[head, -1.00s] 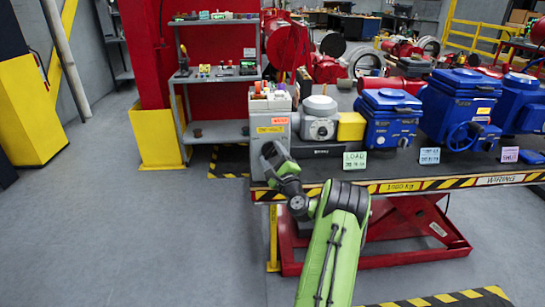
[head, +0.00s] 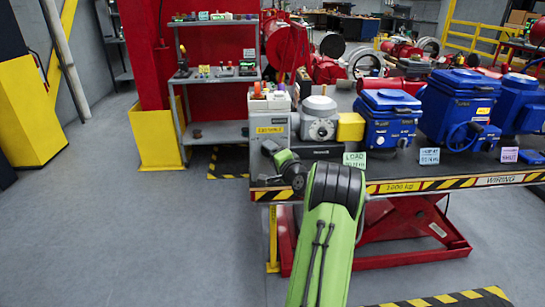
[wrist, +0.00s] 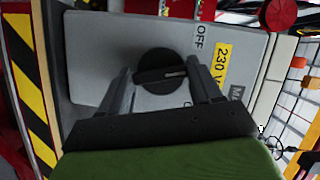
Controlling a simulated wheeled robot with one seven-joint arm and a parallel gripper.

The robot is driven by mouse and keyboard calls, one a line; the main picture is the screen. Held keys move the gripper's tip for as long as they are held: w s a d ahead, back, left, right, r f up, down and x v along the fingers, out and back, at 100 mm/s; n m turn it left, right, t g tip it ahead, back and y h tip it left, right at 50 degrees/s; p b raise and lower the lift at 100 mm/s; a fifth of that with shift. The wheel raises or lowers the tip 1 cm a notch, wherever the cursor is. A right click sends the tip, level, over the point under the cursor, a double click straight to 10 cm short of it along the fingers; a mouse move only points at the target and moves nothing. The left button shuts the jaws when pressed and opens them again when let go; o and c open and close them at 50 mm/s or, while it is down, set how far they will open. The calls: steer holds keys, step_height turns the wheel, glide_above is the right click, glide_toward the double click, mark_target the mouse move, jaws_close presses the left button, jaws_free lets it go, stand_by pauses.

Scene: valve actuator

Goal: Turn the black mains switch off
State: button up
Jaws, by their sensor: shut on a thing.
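The black mains switch (wrist: 160,72) is a round knob with a raised bar on a grey panel (wrist: 90,45), seen in the wrist view. A light line on the bar points to the right of the picture, between the word OFF (wrist: 202,36) and a partly hidden letter. My gripper (wrist: 161,70) has one finger on each side of the knob and is shut on its bar. In the head view my gripper (head: 270,149) is at the front of the grey cabinet (head: 267,109); the switch is hidden there.
A yellow 230 V label (wrist: 221,66) sits beside the switch. The cabinet stands at the left end of a lift table (head: 400,187) with striped edges. Blue actuators (head: 388,118) stand to its right. The floor at left is clear.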

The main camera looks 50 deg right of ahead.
steer(key=n+g+b, duration=0.1)
steer(key=n+g, duration=0.1)
steer(key=n, duration=0.2)
steer(key=shift+a, duration=0.1)
steer(key=shift+n+g, duration=0.3)
stand_by(0.5)
steer(key=o, duration=1.1)
steer(key=shift+c, duration=0.2)
steer(key=shift+r, duration=0.1)
steer(key=v, duration=1.5)
steer(key=shift+s+a, duration=0.25)
steer(key=shift+a, duration=0.05)
steer(key=shift+w, duration=0.1)
